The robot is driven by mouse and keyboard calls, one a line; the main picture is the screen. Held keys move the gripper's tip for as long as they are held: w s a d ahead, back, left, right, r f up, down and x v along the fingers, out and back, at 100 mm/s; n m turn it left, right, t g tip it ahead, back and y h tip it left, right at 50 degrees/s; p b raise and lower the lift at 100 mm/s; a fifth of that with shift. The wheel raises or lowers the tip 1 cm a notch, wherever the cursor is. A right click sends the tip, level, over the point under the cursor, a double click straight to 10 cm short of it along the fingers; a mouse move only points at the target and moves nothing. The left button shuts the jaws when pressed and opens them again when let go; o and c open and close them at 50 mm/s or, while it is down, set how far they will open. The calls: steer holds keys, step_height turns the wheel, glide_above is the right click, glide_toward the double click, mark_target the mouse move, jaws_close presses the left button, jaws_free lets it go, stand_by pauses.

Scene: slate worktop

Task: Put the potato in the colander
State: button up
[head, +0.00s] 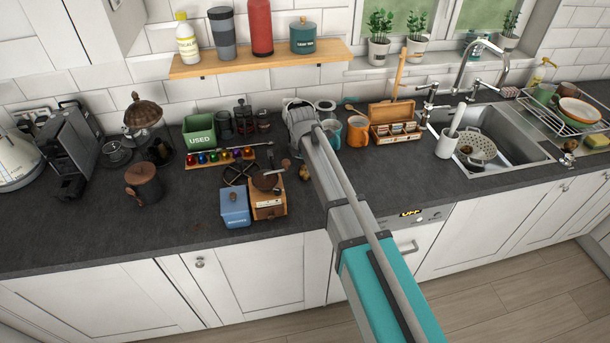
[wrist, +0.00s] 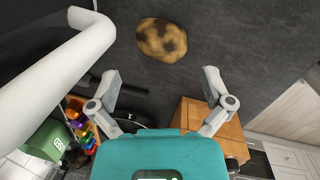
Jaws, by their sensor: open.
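The potato (wrist: 162,40), brown with dark patches, lies on the dark worktop at the top of the wrist view. In the head view the potato (head: 304,173) shows as a small brown lump just left of my arm. My gripper (wrist: 160,82) is open and empty, its fingers apart, with the potato beyond the fingertips and not between them. In the head view my arm hides the gripper's fingers.
A wooden grinder (head: 268,196) and blue box (head: 235,207) stand left of the potato. A green bin (head: 199,133) and coffee capsules (head: 221,156) are farther left. Orange mug (head: 357,132) and wooden box (head: 394,122) stand behind my arm.

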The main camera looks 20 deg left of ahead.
mark_target(305, 169)
stand_by(0.4)
steer(key=shift+w+f+b, duration=0.25)
steer(key=shift+f+b, duration=1.05)
steer(key=shift+w+f+b, duration=0.2)
steer(key=shift+f+b, duration=1.05)
steer(key=shift+f, duration=0.05)
steer(key=shift+d, duration=0.1)
steer(key=c, duration=1)
steer(key=shift+c, duration=0.2)
steer(key=shift+r, duration=0.15)
step_height(305, 169, up, 2)
steer(key=p, duration=0.2)
steer(key=shift+r+p, duration=0.2)
steer(key=shift+p, duration=0.15)
steer(key=s+d+r+p, duration=0.4)
steer(key=d+r+p, duration=0.6)
steer(key=d, duration=0.3)
steer(key=shift+d+r, duration=0.2)
